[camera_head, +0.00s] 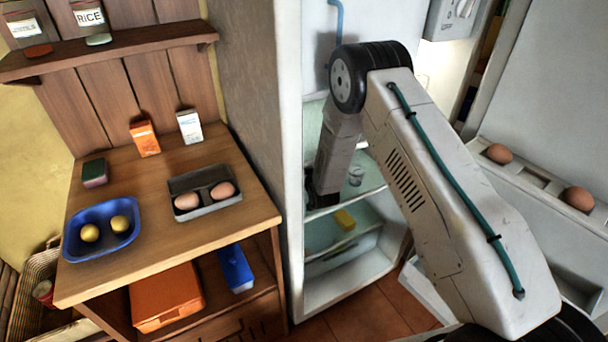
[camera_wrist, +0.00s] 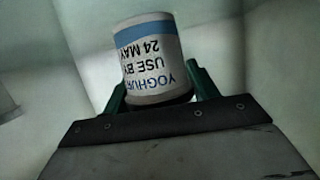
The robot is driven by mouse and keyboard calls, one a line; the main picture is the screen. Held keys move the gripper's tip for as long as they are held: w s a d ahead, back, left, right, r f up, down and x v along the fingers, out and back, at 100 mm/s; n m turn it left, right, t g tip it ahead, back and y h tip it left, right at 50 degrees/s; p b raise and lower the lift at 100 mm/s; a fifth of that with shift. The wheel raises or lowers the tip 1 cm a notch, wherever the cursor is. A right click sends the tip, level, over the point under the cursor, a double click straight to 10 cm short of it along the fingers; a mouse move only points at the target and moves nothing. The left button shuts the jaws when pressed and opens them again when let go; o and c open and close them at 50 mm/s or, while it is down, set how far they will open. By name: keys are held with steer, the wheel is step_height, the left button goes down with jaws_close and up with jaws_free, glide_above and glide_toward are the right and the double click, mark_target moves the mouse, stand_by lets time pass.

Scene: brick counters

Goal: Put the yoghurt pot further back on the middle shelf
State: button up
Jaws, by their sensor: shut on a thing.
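The yoghurt pot (camera_wrist: 150,62) is white with a blue band and printed text, which reads upside down in the wrist view. My gripper (camera_wrist: 152,92) is shut on it, with a green finger at each side of the pot. In the head view my arm reaches into the open fridge, and my gripper (camera_head: 322,192) is mostly dark and partly hidden by the fridge's side wall. The pot cannot be made out for certain there. The middle shelf (camera_head: 372,188) is a glass shelf beside my gripper. I cannot tell whether the pot touches it.
The open fridge door (camera_head: 540,190) holds eggs at right. A wooden counter (camera_head: 150,200) stands left of the fridge wall.

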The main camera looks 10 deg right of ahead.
steer(key=shift+f, duration=0.35)
steer(key=shift+f, duration=0.2)
steer(key=o, duration=1.1)
steer(key=shift+o, duration=0.2)
steer(key=shift+r, duration=0.15)
steer(key=shift+s+r, duration=0.15)
steer(key=shift+s, duration=0.15)
steer(key=v, duration=1.1)
steer(key=shift+s, duration=0.2)
